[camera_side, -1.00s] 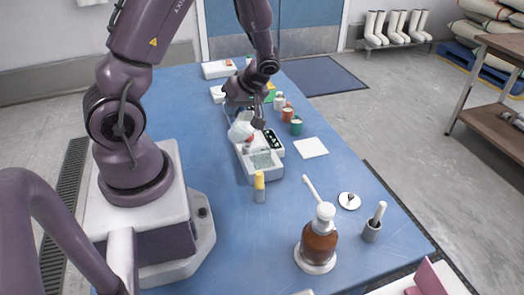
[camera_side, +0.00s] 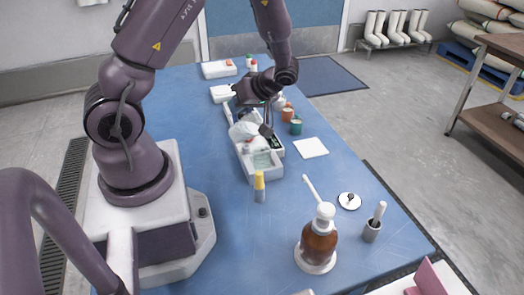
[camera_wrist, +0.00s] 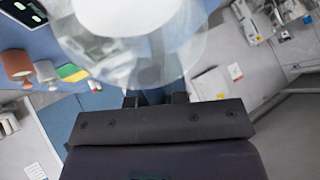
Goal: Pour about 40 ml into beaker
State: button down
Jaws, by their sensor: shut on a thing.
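My gripper (camera_side: 262,120) is shut on a clear vessel (camera_side: 243,131) with something white in or on it. It is held over the back part of a white tray (camera_side: 276,171). The vessel looks tilted, but its exact angle is hard to tell. In the wrist view the same clear vessel (camera_wrist: 185,45) fills the top middle, blurred and close, in front of my gripper (camera_wrist: 157,98). A small see-through greenish item (camera_side: 262,160) sits in the front of the tray; I cannot tell if it is the beaker. No liquid level or stream can be made out.
A yellow-capped bottle (camera_side: 259,186) stands in front of the tray. Orange (camera_side: 288,115) and green (camera_side: 296,126) containers stand to its right, near a white square (camera_side: 311,148). An amber bottle (camera_side: 318,245) stands at the front right. The blue table's left front is clear.

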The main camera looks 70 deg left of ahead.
jog(key=shift+w+d+f+g+y, duration=0.15)
jog(key=shift+w+d+g+y, duration=0.1)
jog(key=shift+g+y, duration=0.35)
dwell(0.5)
jog(key=shift+a+y, duration=0.3)
jog(key=shift+a, duration=0.1)
dwell(0.4)
jog(key=shift+w+f+g+y, duration=0.1)
jog(key=shift+f+g+y, duration=0.1)
jog(key=shift+g+y, duration=0.2)
dwell(0.4)
jog(key=shift+w+d+r+g+y, duration=0.25)
jog(key=shift+d+r+g+y, duration=0.1)
jog(key=shift+g+y, duration=0.2)
dwell(0.6)
jog(key=shift+a, duration=0.1)
